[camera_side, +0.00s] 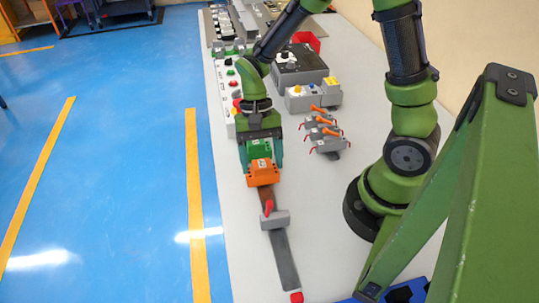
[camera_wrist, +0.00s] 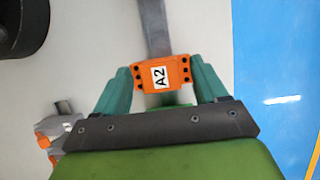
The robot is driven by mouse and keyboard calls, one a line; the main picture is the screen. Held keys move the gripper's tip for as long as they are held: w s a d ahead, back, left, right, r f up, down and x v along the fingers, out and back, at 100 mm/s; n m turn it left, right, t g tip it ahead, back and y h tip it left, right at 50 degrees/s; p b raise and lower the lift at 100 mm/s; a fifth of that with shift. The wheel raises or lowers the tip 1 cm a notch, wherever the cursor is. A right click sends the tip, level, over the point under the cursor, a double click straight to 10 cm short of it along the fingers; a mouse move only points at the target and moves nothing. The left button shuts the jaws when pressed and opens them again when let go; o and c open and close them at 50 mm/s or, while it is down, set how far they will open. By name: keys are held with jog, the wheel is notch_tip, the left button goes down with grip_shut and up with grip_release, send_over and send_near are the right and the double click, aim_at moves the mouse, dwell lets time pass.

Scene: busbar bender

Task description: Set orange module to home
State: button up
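The orange module (camera_side: 262,173), a block labelled A2, sits on a grey rail (camera_side: 283,255) in the side view. It also shows in the wrist view (camera_wrist: 161,73), between my two teal fingers. My gripper (camera_side: 262,162) reaches down over the rail, one finger on each side of the module. In the wrist view my gripper (camera_wrist: 161,70) has its fingertips close against both module sides; whether they press on it is not clear. A green module (camera_side: 257,148) is right behind the orange one, partly hidden by my fingers.
A grey clamp with a red lever (camera_side: 270,214) sits on the rail in front of the module. A red end stop (camera_side: 296,297) is at the rail's near end. Grey parts with orange handles (camera_side: 322,130) stand to the right. Control boxes (camera_side: 313,96) stand farther back.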

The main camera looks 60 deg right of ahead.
jog(key=v, duration=1.7)
